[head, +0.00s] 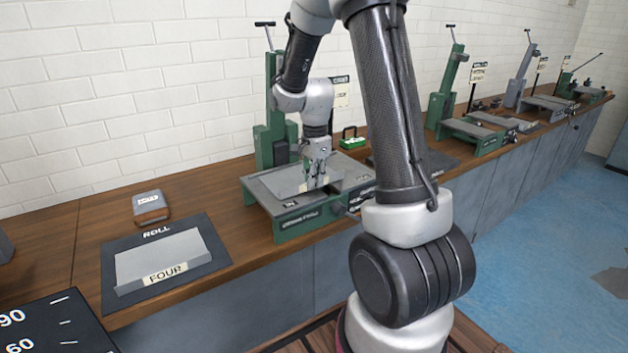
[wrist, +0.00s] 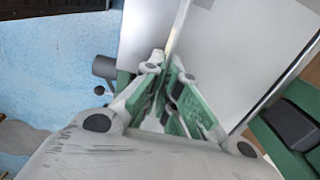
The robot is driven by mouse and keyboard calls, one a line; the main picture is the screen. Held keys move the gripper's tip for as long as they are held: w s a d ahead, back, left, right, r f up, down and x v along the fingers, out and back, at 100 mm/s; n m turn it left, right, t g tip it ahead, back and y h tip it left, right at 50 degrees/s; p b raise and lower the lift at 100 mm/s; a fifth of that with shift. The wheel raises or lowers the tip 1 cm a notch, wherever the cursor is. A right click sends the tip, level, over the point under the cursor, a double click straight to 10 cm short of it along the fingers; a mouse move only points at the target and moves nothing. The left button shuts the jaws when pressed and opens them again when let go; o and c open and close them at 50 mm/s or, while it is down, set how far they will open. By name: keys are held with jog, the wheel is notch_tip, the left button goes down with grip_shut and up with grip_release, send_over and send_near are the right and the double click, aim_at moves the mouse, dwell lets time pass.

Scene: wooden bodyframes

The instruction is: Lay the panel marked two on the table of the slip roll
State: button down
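My gripper (head: 316,180) points down over the grey table (head: 256,193) of the nearest green machine. A flat light-grey panel (head: 288,180) is at that table, under and beside my fingers; I cannot tell whether it rests fully on the surface. In the wrist view, my fingertips (wrist: 167,68) close around a thin upright edge of the pale panel (wrist: 245,45). No number on this panel can be read, and the machine's small labels are too small to read. My fingers hide part of the panel.
A panel marked FOUR (head: 165,258) lies on a dark mat (head: 118,263) marked ROLL at the left. A green caddy (head: 352,140) stands behind the machine. More machines (head: 470,130) line the bench at right.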

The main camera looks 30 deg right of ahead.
dwell(0.4)
jog(key=c, duration=1)
grip_release()
jog(key=shift+f, duration=0.1)
jog(key=shift+r, duration=3.55)
